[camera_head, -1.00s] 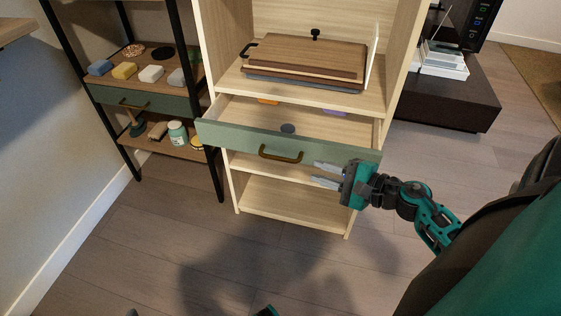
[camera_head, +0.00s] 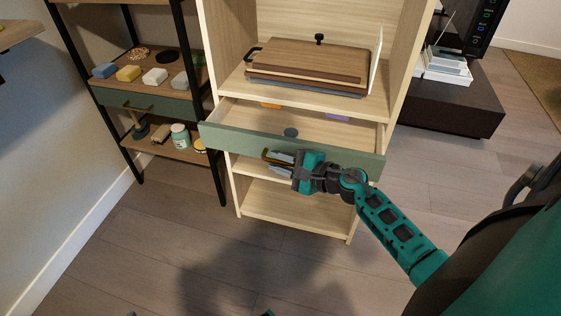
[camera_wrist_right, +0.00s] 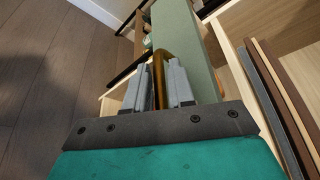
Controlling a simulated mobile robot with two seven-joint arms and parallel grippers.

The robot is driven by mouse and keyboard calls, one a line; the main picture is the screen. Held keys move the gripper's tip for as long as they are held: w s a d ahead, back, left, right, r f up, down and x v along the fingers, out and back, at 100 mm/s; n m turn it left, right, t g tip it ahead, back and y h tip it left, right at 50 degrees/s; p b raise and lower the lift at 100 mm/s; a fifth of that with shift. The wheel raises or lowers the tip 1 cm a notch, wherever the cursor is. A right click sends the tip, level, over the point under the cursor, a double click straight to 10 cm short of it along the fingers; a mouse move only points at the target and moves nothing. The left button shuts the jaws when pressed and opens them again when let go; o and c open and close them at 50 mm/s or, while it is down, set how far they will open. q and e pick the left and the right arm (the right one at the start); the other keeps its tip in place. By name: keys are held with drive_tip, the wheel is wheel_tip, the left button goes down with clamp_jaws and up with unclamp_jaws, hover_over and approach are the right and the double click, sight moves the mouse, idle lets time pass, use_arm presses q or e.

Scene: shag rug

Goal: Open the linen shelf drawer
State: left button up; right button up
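A light wood shelf unit (camera_head: 222,70) has a green-fronted drawer (camera_head: 235,139) pulled part way out, with its inside showing. The drawer's brass handle (camera_head: 267,154) is mostly covered by my right gripper (camera_head: 273,162) in the head view. In the right wrist view, the handle (camera_wrist_right: 158,75) lies between the two grey fingers of my right gripper (camera_wrist_right: 159,85), beside the green drawer front (camera_wrist_right: 188,50). The fingers look spread around the handle; firm contact does not show.
Boards (camera_head: 305,60) lie on the shelf above the drawer. A dark-framed shelf (camera_head: 130,78) with soaps and another green drawer (camera_head: 140,101) stands at left. A dark low cabinet (camera_head: 450,105) stands at right. The floor in front is clear.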

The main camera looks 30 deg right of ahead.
drive_tip(key=shift+c, duration=0.4)
clamp_jaws()
drive_tip(key=s+a, duration=0.5)
drive_tip(key=a, duration=0.1)
drive_tip(key=shift+s+a, duration=0.2)
drive_tip(key=shift+s, duration=0.05)
drive_tip(key=shift+o, duration=0.4)
unclamp_jaws()
